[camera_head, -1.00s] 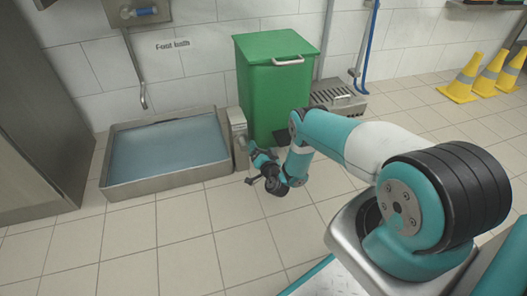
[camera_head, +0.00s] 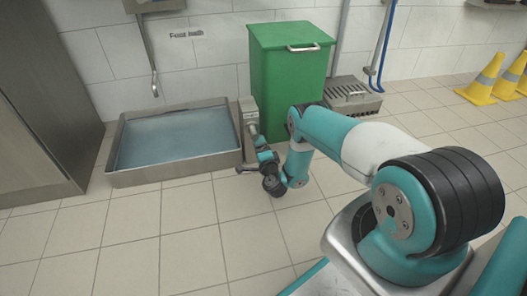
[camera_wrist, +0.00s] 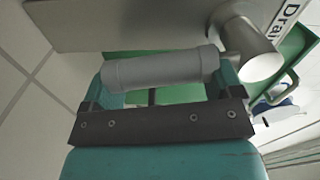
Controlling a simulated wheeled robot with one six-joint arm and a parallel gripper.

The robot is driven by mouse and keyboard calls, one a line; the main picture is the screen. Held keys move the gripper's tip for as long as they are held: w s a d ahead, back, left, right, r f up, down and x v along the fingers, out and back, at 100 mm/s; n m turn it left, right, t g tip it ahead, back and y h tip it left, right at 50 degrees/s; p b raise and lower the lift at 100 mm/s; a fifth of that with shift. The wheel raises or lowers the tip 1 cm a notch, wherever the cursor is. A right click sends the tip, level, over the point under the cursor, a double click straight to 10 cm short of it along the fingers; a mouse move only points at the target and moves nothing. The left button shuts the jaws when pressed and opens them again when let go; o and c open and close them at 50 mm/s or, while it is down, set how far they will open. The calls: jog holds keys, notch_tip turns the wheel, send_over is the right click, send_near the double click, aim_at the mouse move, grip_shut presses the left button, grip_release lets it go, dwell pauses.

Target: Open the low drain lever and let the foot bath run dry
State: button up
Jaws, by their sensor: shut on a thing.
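The foot bath (camera_head: 226,158) is a low steel basin at the left of the head view, with blue-grey water in it. A narrow steel drain post (camera_head: 249,115) stands at its right side. My gripper (camera_head: 252,165) is low beside the post. In the wrist view my gripper (camera_wrist: 158,100) is shut on the drain lever (camera_wrist: 155,70), a grey cylindrical handle lying across the jaws. Its arm joins a round hub (camera_wrist: 245,45) at the right, near a partly visible "Drain" label (camera_wrist: 289,12). The lever is too small to read in the head view.
A green bin (camera_head: 290,80) stands close behind the post and my arm. A grey slotted box (camera_head: 352,95) is right of it. A steel cabinet (camera_head: 45,100) stands at the left, and yellow cones (camera_head: 482,82) at the right. The tiled floor in front is clear.

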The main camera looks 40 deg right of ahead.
jog(key=shift+s+a+f+m, duration=0.1)
jog(key=shift+a+f+m, duration=0.05)
jog(key=shift+m, duration=0.15)
jog(key=o, duration=1.1)
jog(key=shift+s+a+r+p, duration=0.15)
jog(key=shift+r+p, duration=0.15)
jog(key=shift+p, duration=0.55)
jog(key=p+v, duration=1.7)
jog(key=shift+f, duration=0.25)
